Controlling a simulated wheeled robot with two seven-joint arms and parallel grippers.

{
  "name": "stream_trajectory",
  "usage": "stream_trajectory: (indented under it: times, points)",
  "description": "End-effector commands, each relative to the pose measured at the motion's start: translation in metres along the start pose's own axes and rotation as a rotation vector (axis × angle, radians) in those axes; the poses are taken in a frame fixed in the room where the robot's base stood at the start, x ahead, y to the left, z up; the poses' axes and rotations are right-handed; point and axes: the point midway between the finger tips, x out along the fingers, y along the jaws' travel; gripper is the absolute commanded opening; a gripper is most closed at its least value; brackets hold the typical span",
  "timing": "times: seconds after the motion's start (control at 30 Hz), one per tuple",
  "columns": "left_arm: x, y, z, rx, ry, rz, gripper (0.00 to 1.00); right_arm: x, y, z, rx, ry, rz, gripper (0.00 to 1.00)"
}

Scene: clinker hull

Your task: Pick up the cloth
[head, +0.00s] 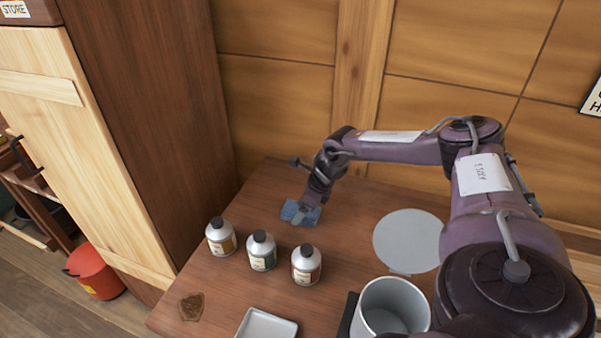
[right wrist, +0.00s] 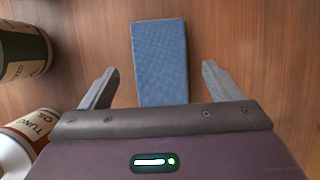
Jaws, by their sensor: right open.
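A blue cloth (head: 289,209) lies flat on the brown wooden table, toward its far side. In the right wrist view the cloth (right wrist: 159,58) is a folded blue strip in the middle. My right gripper (head: 300,217) is over the cloth in the head view. In the right wrist view its two fingers (right wrist: 158,82) are apart, one on each side of the cloth's near end, with a gap to it on both sides. The gripper holds nothing. Whether the fingertips touch the table is unclear. My left gripper is not in view.
Several labelled bottles, including a green-labelled one (head: 262,252) and a red-labelled one (head: 306,265), stand near the cloth. A round grey disc (head: 408,234), a grey pot (head: 405,293), a white tray (head: 268,326) and a brown patch (head: 191,306) are also on the table.

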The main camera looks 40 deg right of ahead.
Motion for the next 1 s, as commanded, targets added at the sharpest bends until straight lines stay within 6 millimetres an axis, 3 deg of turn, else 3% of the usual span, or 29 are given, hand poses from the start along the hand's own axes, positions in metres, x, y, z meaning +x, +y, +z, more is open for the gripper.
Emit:
stream_trajectory:
  times: [0.13,0.37,0.73,1.0]
  points:
    - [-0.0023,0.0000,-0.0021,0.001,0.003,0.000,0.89,0.0134,0.0003,-0.0013,0.001,0.002,0.001,0.85]
    - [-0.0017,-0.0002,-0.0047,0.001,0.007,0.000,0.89,0.0147,-0.0001,-0.0015,0.002,0.001,0.000,0.85]
    - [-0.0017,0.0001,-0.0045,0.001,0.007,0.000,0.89,0.0144,-0.0001,-0.0014,0.001,0.001,0.000,0.36]
    - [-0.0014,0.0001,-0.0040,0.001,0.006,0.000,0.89,0.0131,-0.0003,-0.0007,0.002,0.000,0.000,0.36]
